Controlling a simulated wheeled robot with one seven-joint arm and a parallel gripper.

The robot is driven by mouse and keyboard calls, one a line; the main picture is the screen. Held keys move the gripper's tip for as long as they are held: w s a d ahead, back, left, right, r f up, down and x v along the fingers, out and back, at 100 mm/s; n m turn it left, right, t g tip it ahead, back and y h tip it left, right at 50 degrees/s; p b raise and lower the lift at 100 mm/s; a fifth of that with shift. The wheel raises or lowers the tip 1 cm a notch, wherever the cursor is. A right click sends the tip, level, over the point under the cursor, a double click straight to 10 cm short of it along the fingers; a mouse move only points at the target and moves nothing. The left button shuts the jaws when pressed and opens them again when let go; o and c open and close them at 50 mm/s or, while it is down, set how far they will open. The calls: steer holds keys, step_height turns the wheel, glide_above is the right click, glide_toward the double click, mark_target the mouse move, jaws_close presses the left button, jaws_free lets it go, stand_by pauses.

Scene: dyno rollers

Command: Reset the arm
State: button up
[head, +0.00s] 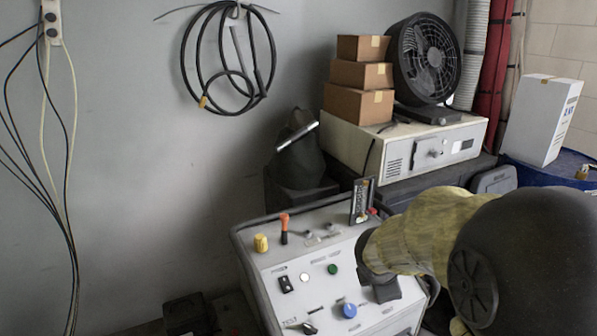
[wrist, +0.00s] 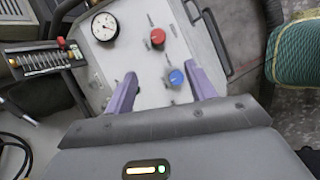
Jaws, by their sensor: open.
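My gripper (wrist: 161,90) is open and empty in the wrist view, its two purple fingers spread apart above the panel of a control console. The console (head: 265,262) stands low in the middle of the head view, with a light sloped top. On it are a yellow knob (head: 261,243), an orange-handled lever (head: 284,228), a green button (head: 332,269) and a blue knob (head: 349,310). The wrist view shows a blue knob (wrist: 176,77) near the right finger, a red knob (wrist: 158,37) and a round gauge (wrist: 105,26). In the head view my arm covers the console's right side.
Behind the console, a beige cabinet (head: 345,139) carries stacked brown boxes (head: 362,75) and a black fan (head: 427,60). A white box (head: 541,120) stands on a blue drum (head: 519,172) at the right. A black cable coil (head: 183,60) hangs on the left wall.

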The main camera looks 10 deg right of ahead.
steer(key=s+a+r+m+g+y+p, duration=0.2)
steer(key=s+a+m+p, duration=0.6)
steer(key=m, duration=1)
steer(key=shift+s+a+r+g+y+p, duration=0.4)
steer(key=shift+s+r+y+p, duration=0.55)
steer(key=shift+s, duration=0.3)
